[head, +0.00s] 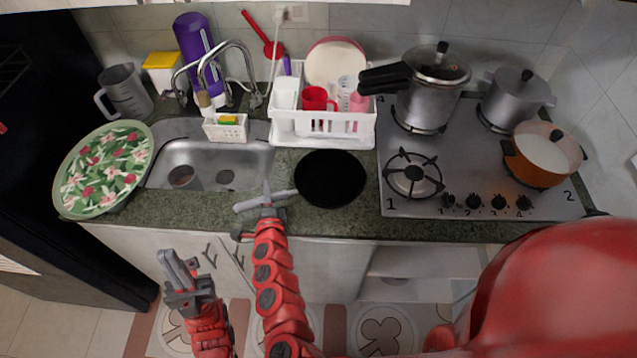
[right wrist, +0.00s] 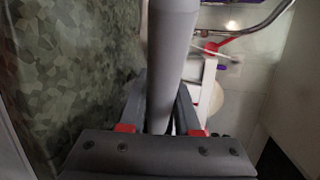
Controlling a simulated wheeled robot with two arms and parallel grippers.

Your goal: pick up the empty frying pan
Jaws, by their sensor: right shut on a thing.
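The empty frying pan (head: 330,179) is black and round inside, with a grey handle pointing left, in front of the white dish rack. My right gripper (head: 268,196) is shut on the handle. In the right wrist view the grey handle (right wrist: 173,60) runs between the two fingers of my right gripper (right wrist: 160,112). I cannot tell whether the pan's base touches the counter. My left gripper (head: 180,268) is low in front of the cabinets, away from the pan, with nothing visible in it; its finger gap is unclear.
The dish rack (head: 322,128) with a red mug (head: 318,98) stands just behind the pan. The stove (head: 455,150) with several pots is to the right. The sink (head: 205,165) and a floral tray (head: 104,168) are left. Green counter (head: 300,220) is bare in front.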

